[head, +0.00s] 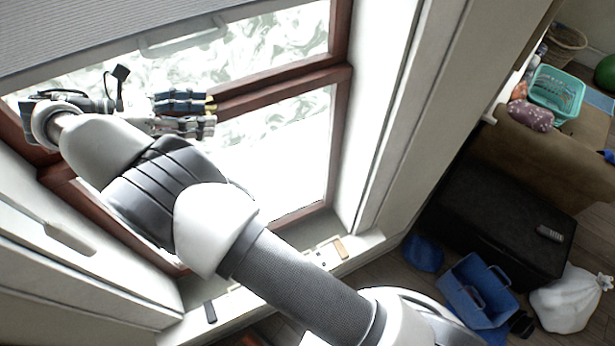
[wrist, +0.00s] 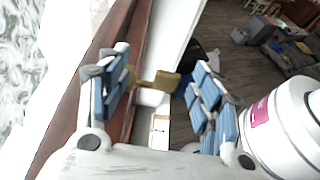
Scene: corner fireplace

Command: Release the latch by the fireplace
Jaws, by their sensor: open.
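The latch is a small brass handle (wrist: 158,80) on the reddish-brown window frame (wrist: 120,35). In the wrist view it shows between the two blue-padded fingers of my gripper (wrist: 163,75). The fingers are spread, with one on each side of the handle and a gap to the right finger. I cannot tell whether the left finger touches it. In the head view my gripper (head: 212,110) is at the window, fingers pointing right. A bit of brass (head: 211,104) shows at the fingertips; the rest of the latch is hidden there.
The window glass (head: 290,150) and white sill (head: 335,250) are close to my arm. A small wooden item (head: 338,248) lies on the sill. To the right are a black chest (head: 490,220), a blue bin (head: 478,290) and a white bag (head: 565,300).

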